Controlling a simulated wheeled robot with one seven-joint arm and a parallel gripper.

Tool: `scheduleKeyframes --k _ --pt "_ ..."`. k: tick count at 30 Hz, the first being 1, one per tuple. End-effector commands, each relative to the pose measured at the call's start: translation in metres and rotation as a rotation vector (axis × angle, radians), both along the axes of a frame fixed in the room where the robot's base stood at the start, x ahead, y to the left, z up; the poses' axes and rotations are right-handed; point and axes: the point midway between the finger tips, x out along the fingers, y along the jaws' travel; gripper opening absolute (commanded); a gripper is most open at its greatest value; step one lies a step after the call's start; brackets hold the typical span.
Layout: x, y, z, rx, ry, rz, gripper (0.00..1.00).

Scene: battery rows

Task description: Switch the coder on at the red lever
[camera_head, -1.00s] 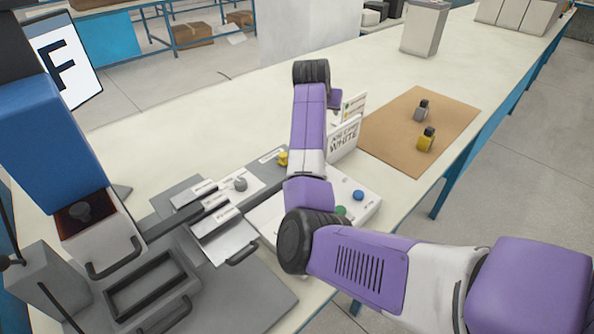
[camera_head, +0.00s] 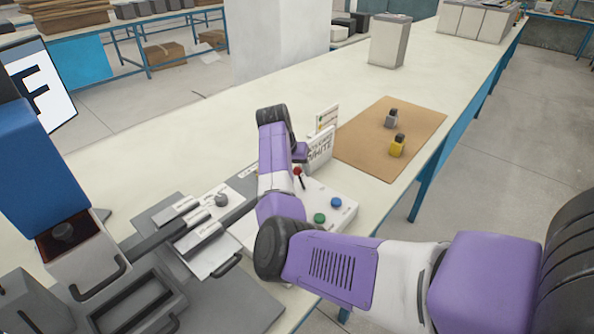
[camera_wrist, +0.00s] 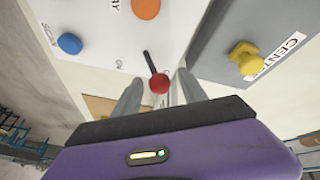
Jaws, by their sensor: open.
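The red lever, a black stick with a red knob (camera_head: 297,171), stands on the white coder panel (camera_head: 285,222), just right of my arm in the head view. In the wrist view the red knob (camera_wrist: 159,84) appears between the two fingertips of my gripper (camera_wrist: 160,95). My gripper is open, with one finger on each side of the knob in the picture. I cannot tell whether either finger touches it. An "ON" label is printed beside the stick.
The panel also has a green button (camera_head: 319,217), a blue button (camera_head: 335,203) and an orange button (camera_wrist: 145,8). A yellow knob (camera_wrist: 245,58) sits on the grey unit beside it. White signs (camera_head: 319,150) stand behind the panel. A brown mat (camera_head: 365,150) lies beyond them.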

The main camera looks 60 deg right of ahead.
Motion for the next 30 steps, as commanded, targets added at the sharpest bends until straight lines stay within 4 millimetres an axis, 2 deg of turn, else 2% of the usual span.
scheduleKeyframes --k 11,18,19,30 --pt "-0.0004 -0.0029 -0.0065 -0.001 -0.002 0.000 0.50" --pt "-0.0003 -0.0028 -0.0063 -0.001 -0.002 0.000 0.03" --pt "-0.0003 -0.0027 -0.0062 -0.001 -0.002 0.000 0.00" --pt "-0.0002 -0.0026 -0.0060 -0.001 -0.001 0.001 0.00"
